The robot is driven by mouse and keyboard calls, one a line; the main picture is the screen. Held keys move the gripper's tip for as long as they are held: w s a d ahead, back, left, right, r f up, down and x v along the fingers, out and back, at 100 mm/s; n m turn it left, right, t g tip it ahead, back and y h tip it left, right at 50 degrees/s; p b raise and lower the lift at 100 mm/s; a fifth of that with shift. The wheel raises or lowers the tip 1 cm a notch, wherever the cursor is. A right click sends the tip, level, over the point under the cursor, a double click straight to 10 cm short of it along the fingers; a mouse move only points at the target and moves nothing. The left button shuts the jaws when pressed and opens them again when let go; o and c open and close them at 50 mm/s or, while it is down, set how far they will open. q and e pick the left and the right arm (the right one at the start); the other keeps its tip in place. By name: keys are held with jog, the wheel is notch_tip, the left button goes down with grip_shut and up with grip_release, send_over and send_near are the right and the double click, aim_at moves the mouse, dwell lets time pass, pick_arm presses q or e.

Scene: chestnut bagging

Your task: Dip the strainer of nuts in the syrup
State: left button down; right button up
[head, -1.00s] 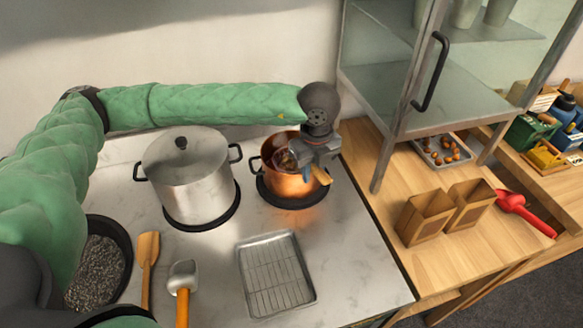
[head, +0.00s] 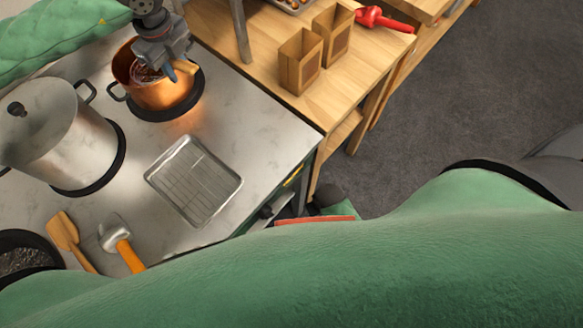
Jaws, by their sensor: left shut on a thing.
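The copper pot (head: 158,97) stands on a dark round burner at the upper left. My left gripper (head: 172,61) is above the pot's rim, shut on the strainer's wooden handle (head: 186,67). The strainer's wire basket (head: 145,73) is inside the pot's mouth, partly hidden by the gripper. I cannot make out the nuts or the syrup level. My right gripper is not in view.
A lidded steel pot (head: 58,135) stands left of the copper pot. A rack tray (head: 194,181), a wooden spatula (head: 64,233) and an orange-handled tool (head: 121,246) lie in front. Two paper bags (head: 300,62) and a red scoop (head: 384,19) sit on the wooden counter.

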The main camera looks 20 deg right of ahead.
aim_at(172, 60)
pick_arm(q)
jog(key=shift+r, duration=0.1)
dwell(0.3)
jog(key=shift+r+p, duration=0.4)
jog(key=shift+r, duration=1.4)
notch_tip(172, 60, up, 9)
jog(key=p, duration=0.1)
jog(key=shift+p, duration=0.3)
dwell(1.7)
notch_tip(172, 60, up, 4)
jog(key=shift+f, duration=0.1)
dwell(0.3)
jog(key=shift+f, duration=0.1)
dwell(0.9)
